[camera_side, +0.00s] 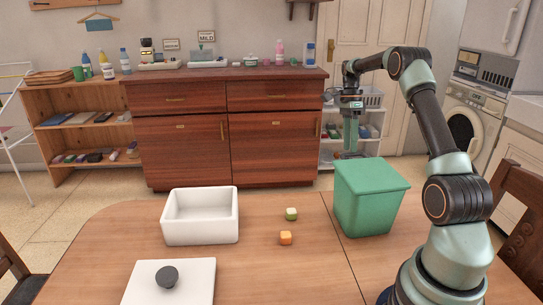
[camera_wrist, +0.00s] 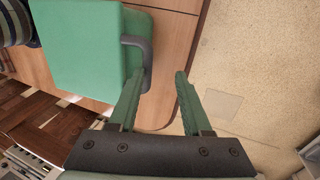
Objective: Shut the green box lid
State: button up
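The green box (camera_side: 364,208) stands upright on the right part of the wooden table. Its green lid (camera_side: 372,174) lies over the top and looks flat, with no clear gap visible from the side. In the wrist view the green box (camera_wrist: 80,45) is at the upper left, with a dark grey handle (camera_wrist: 148,62) on its edge. My gripper (camera_side: 350,154) points down behind the box's far left corner. In the wrist view my gripper (camera_wrist: 159,76) is open and empty. Its left finger is close to the handle; whether they touch I cannot tell.
A white open box (camera_side: 201,218) stands left on the table, with a white lid with a dark knob (camera_side: 168,277) in front. A wooden dresser (camera_side: 230,130) stands behind.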

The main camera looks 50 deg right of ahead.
jog(key=shift+f, duration=0.1)
jog(key=v, duration=0.7)
jog(key=shift+r, duration=0.35)
jog(key=shift+w, duration=0.1)
dwell(0.3)
